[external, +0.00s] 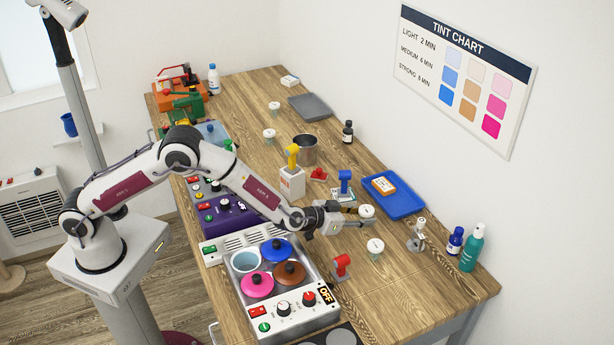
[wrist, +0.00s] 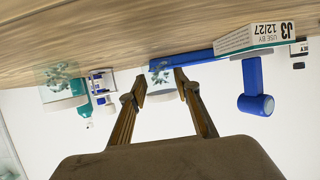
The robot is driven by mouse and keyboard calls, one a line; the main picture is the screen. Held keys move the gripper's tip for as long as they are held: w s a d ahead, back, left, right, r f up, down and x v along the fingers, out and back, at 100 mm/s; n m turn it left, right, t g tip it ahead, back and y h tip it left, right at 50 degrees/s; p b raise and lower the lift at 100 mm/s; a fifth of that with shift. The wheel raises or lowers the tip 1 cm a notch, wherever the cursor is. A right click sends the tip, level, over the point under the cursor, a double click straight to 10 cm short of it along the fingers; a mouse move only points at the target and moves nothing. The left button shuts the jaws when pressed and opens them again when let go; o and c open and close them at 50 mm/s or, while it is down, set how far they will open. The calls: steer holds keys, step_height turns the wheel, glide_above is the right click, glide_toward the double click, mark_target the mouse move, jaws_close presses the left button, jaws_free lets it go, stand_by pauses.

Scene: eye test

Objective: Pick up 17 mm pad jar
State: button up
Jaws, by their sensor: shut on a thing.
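My gripper (external: 362,212) reaches over the right part of the bench from the left. It is shut on a small clear jar with a white lid (external: 366,211). In the wrist view the held jar (wrist: 160,77) sits between the fingertips of my gripper (wrist: 159,84), with dark green bits showing inside it. I cannot tell whether its base touches the bench. A similar jar (external: 375,248) stands just in front of it and also shows in the wrist view (wrist: 62,90). More white-lidded jars (external: 269,134) (external: 274,106) stand farther back. The size marks on the lids are too small to read.
A blue tray (external: 405,208) with an orange-and-white box (external: 383,186) lies just beyond my gripper. A blue-handled stamp (external: 344,185), a red-handled one (external: 341,266) and a pot warmer (external: 285,315) stand near. Bottles (external: 472,248) stand at the right.

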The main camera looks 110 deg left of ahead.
mark_target(363, 211)
step_height(363, 211, up, 8)
steer(key=shift+r, duration=0.1)
stand_by(0.4)
stand_by(0.5)
